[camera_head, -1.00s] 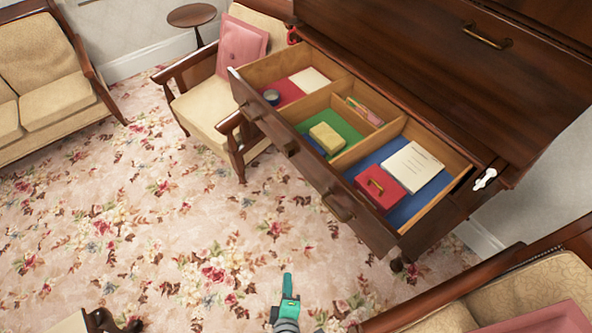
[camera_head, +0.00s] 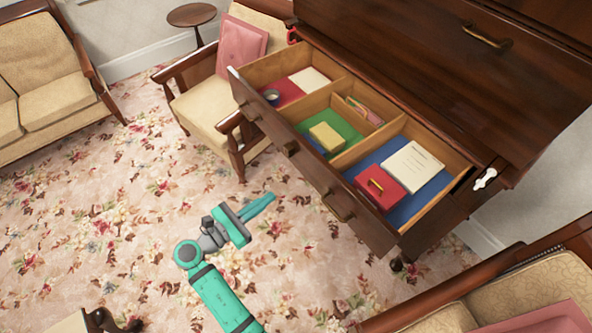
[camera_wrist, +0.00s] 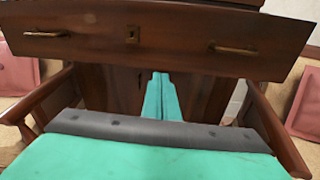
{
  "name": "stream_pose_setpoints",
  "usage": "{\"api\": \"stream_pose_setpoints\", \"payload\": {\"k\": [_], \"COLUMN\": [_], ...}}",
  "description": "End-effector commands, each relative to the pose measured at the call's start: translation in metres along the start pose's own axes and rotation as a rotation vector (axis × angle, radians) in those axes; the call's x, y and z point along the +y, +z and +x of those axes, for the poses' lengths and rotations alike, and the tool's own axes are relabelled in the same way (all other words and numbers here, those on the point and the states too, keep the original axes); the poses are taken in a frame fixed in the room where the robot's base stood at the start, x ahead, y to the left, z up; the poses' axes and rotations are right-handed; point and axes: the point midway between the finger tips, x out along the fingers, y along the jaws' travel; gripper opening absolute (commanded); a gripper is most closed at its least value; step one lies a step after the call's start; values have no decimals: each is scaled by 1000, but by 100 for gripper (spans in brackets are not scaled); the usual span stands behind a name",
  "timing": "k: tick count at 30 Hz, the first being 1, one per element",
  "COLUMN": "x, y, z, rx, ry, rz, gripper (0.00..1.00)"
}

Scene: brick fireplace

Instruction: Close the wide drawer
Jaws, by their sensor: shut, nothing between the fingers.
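The wide drawer (camera_head: 306,163) is pulled far out of the dark wooden cabinet (camera_head: 440,60) in the head view. Its dividers make three main compartments with a red box, a yellow block, papers and other small things inside. Its front, with two brass handles and a lock plate between them, spans the upper wrist view (camera_wrist: 160,42). My teal gripper (camera_head: 268,200) is shut and empty, in front of the drawer and apart from its front. In the wrist view the closed fingers (camera_wrist: 161,92) point toward the drawer front, with tips below the lock plate.
A cream armchair (camera_head: 205,108) with a pink cushion stands close by the drawer's left end. Another seat (camera_head: 520,290) stands at the lower right. A sofa (camera_head: 45,90) is at the far left. The flowered carpet before the drawer is open.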

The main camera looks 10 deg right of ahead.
Motion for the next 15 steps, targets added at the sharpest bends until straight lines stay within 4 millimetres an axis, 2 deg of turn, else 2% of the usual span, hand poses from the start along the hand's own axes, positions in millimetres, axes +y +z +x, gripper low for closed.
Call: {"api": "stream_pose_setpoints", "payload": {"k": [3, 8, 11, 15], "x": [12, 15, 14, 12], "y": [22, 34, 36, 36], "z": [-14, -20, -14, 4], "rx": [-45, -69, -71, -70], "ry": [-55, -91, -96, -96], "rz": [-43, -71, -73, -73], "gripper": [0, 0, 0, 0]}}
